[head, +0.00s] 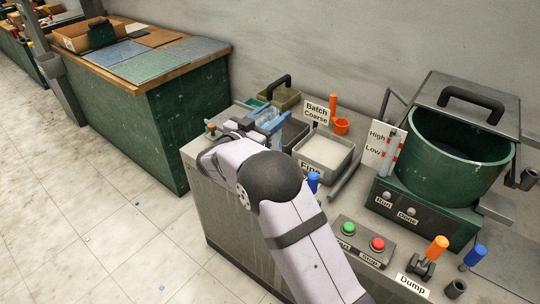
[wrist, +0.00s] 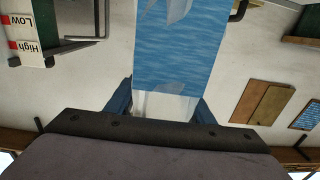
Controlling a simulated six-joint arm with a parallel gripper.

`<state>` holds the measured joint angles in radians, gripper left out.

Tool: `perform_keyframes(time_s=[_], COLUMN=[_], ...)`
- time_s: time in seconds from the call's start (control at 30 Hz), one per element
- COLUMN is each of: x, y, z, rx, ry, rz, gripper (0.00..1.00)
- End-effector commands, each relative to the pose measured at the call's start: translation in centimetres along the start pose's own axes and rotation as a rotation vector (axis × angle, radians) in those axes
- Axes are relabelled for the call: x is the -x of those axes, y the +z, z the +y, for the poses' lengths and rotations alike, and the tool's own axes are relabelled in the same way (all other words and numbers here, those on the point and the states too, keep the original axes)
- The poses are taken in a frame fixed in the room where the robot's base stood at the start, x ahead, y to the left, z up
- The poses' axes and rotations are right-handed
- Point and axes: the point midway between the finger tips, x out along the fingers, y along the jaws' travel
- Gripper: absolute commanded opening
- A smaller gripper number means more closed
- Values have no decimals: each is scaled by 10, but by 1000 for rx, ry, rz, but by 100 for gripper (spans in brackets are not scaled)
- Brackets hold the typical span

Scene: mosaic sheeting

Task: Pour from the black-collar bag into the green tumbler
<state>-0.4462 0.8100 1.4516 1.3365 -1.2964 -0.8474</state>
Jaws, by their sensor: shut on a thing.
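My gripper (wrist: 162,108) is shut on a blue-printed, partly clear bag (wrist: 180,50). The bag's pale, clear part lies between the blue fingers, and its blue part runs out of the top of the wrist view. No black collar shows on it, so I cannot tell which bag it is. In the head view my gripper (head: 262,120) and the bag are above the bench's back left, largely hidden by my arm. The green tumbler (head: 440,172) stands at the right of the bench, open at the top, with a dark inside. The bag is well left of it.
A tray of pale material (head: 326,152) and an orange cup (head: 341,126) lie between my gripper and the tumbler. The High/Low sign (head: 382,146) stands beside the tumbler. A raised grey lid (head: 468,98) is behind it. A button box (head: 363,242) and Dump lever (head: 428,258) are in front.

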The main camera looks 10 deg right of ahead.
Motion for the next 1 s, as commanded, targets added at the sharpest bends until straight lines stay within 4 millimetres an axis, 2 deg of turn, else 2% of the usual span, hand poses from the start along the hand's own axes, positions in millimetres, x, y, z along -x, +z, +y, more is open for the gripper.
perform_keyframes(time_s=[0.2,0.47,0.8,1.0], x=[0,0,0,0], y=[25,33,70,76], z=[0,0,0,0], rx=[0,-2,1,-3], ry=[-1,-1,-1,-1], rz=[3,3,3,4], gripper=[0,0,0,0])
